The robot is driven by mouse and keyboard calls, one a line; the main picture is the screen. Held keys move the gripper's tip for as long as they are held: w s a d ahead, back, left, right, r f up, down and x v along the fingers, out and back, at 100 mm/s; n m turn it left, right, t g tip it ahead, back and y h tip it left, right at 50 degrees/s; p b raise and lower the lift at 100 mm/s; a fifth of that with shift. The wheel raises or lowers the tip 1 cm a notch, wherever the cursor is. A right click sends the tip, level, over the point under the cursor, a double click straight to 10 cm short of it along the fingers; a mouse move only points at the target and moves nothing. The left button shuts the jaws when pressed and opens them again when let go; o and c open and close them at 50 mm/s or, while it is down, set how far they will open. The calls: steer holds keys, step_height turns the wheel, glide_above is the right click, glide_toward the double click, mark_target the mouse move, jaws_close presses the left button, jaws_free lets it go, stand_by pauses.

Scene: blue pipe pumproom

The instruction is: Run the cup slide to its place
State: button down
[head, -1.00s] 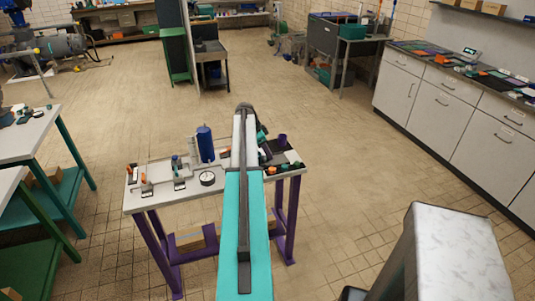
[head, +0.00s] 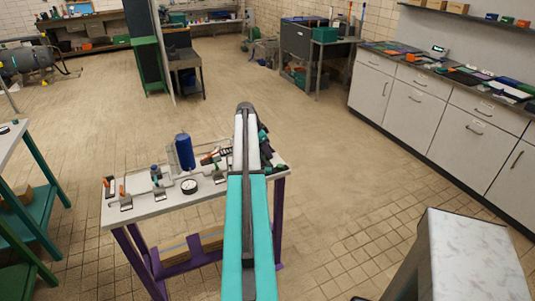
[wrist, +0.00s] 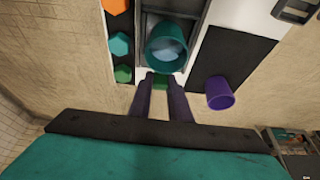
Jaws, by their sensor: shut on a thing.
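In the wrist view a teal cup (wrist: 170,48) sits in a grey channel (wrist: 198,22) on the bench. Just below the cup is a small green tab (wrist: 160,82), which looks like the grip of the cup slide. My gripper (wrist: 160,84) has its two dark purple fingers closed on either side of this tab. How the tab joins the cup is hard to see. In the head view my arm covers the gripper and the cup.
A purple cup (wrist: 219,94) stands at the end of a dark pad (wrist: 232,55). Orange (wrist: 117,6), teal (wrist: 119,44) and green (wrist: 123,74) hexagonal pieces line the left.

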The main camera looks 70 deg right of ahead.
steer(key=shift+s+d+r, duration=0.15)
steer(key=shift+s+d, duration=0.15)
steer(key=c, duration=1.6)
jaws_free()
steer(key=shift+s, duration=0.1)
steer(key=shift+c, duration=0.2)
steer(key=shift+w+a, duration=0.15)
steer(key=shift+w, duration=0.05)
steer(key=shift+w+a+r, duration=0.25)
steer(key=shift+w+r, duration=0.05)
steer(key=shift+r, duration=0.25)
steer(key=b+v, duration=0.3)
steer(key=v, duration=0.9)
steer(key=shift+r, duration=0.2)
